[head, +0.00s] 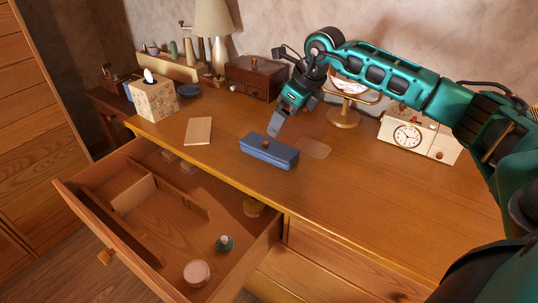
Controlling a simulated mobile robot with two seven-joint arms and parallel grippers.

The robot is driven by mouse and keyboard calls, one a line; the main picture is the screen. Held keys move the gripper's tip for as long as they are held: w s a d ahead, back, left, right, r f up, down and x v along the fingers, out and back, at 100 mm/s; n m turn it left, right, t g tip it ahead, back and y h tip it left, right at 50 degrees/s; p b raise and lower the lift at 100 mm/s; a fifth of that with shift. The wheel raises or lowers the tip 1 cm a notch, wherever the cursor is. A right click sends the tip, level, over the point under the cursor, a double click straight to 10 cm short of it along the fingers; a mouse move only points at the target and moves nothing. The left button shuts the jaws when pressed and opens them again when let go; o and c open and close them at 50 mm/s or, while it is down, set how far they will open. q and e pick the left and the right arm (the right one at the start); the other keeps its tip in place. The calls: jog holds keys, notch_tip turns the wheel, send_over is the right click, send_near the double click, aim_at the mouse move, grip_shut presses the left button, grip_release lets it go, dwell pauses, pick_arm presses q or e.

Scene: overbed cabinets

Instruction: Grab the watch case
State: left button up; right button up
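A long blue case (262,153), which looks like the watch case, lies shut on the wooden dresser top near its front edge. A small brown knob shows on its lid. My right gripper (274,130) comes in from the upper right and points down at the case, its fingertips just above or behind the lid. I cannot tell whether the fingertips touch the case, or how far apart they are. My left gripper is not in view.
An open drawer (150,222) below holds a divider, a small green bottle (225,243) and a round pink-lidded jar (196,272). A notebook (199,131), tissue box (154,98), wooden box (255,77), round mirror (345,112) and clock (408,136) stand around. The dresser's front right is clear.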

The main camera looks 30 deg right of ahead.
aim_at(270, 145)
jog(key=x, duration=1.1)
jog(key=shift+w+a+b, duration=0.1)
jog(key=shift+a+b, duration=0.15)
jog(key=shift+b, duration=0.05)
jog(key=shift+c, duration=0.2)
jog(key=c, duration=1.2)
jog(key=shift+c, duration=0.4)
jog(key=shift+r, duration=0.15)
